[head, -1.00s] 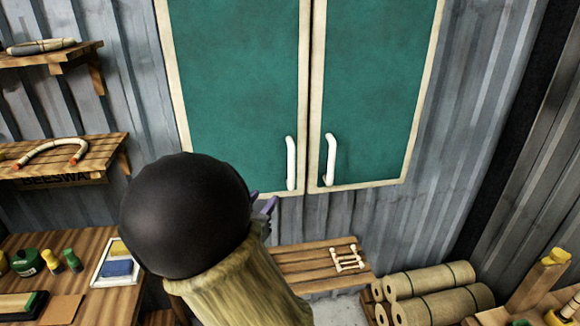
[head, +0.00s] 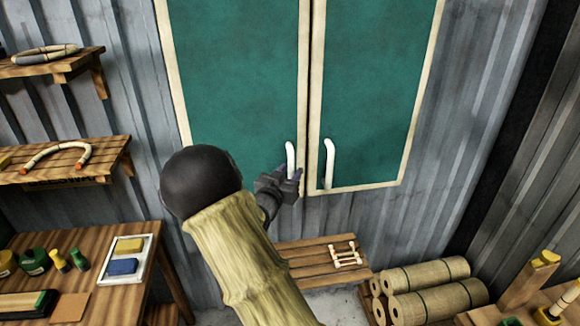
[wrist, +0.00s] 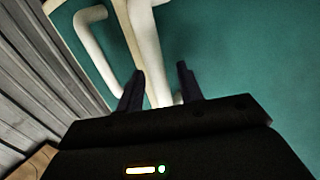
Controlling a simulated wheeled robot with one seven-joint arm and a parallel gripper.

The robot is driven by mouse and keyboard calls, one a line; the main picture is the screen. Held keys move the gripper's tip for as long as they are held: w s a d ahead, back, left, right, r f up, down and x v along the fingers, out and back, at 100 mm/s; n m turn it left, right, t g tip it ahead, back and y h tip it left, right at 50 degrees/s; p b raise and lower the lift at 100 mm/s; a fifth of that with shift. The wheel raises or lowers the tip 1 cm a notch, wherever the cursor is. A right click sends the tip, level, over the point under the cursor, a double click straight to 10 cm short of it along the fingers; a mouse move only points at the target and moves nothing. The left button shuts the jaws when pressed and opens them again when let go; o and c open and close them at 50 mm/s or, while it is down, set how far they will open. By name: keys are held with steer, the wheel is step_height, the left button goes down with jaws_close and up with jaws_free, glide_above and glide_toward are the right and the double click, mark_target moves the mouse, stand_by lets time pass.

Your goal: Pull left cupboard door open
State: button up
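The left cupboard door (head: 235,80) is a green panel with a pale frame and appears closed. Its white bar handle (head: 290,158) is near its right edge; my gripper (head: 291,182) is at the handle's lower part. In the wrist view my gripper (wrist: 158,88) is open, with its two dark fingers apart. The left door's handle (wrist: 147,50) runs down between the fingers, with a visible gap to the right finger. I cannot tell whether the fingers touch it. The handle's lower end is partly hidden by my gripper.
The closed right door (head: 370,90) has its own white handle (head: 328,162) close by, also in the wrist view (wrist: 92,40). A slatted bench (head: 315,262) and rolled bundles (head: 430,290) stand below. A workbench (head: 90,240) and shelves (head: 65,160) are at the left.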

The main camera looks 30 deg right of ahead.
steer(key=shift+w+d, duration=0.35)
steer(key=shift+d, duration=0.1)
steer(key=shift+c, duration=0.3)
jaws_close()
steer(key=shift+a, duration=0.15)
